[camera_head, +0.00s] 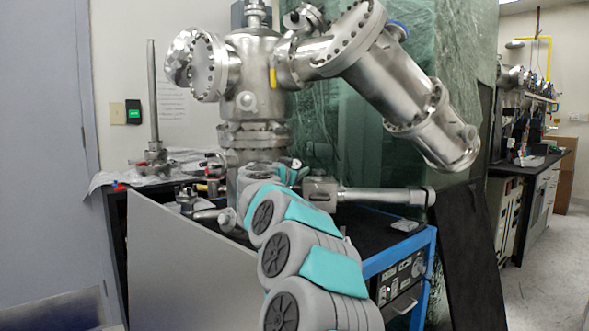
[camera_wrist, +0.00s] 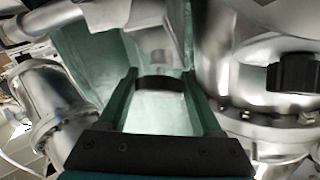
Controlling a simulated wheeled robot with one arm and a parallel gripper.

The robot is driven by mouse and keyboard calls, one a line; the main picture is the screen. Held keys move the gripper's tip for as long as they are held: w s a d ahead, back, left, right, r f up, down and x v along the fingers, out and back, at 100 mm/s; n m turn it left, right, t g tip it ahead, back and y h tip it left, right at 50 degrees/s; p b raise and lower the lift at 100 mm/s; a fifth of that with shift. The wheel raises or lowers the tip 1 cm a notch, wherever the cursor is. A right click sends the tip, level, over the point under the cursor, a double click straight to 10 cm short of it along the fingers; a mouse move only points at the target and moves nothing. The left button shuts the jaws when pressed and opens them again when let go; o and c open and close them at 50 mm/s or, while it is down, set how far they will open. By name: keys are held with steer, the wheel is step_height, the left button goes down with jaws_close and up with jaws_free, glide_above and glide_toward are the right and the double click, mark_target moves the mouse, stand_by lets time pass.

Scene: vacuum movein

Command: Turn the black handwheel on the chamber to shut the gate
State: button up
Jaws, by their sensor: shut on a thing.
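The steel chamber (camera_head: 255,65) stands on the cart in the head view, with flanged ports at its left and upper right. In the wrist view, my gripper (camera_wrist: 160,78) has a finger on each side of the black handwheel (camera_wrist: 160,84), which shows as a dark band between the fingertips. A pale grey stem is visible beyond it. My gripper is shut on the handwheel. In the head view my arm hides the gripper and the handwheel. How far the gate is shut cannot be seen.
Another black knob (camera_wrist: 292,73) sits on bright steel, close to the right of my fingers. A flanged steel pipe (camera_wrist: 58,95) is at the left. In the head view, a horizontal steel tube (camera_head: 385,196) extends right above the blue-edged cart (camera_head: 400,248).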

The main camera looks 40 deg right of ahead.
steer(key=m+g, duration=0.3)
steer(key=m, duration=0.1)
steer(key=shift+w, duration=0.15)
steer(key=shift+r+m+g, duration=0.1)
steer(key=shift+m+g, duration=1.6)
steer(key=shift+m, duration=0.4)
steer(key=shift+m+g+y, duration=0.3)
steer(key=o, duration=1.4)
steer(key=shift+c, duration=0.2)
steer(key=shift+a, duration=0.15)
steer(key=v, duration=0.7)
steer(key=shift+a+b, duration=0.25)
steer(key=shift+b, duration=0.05)
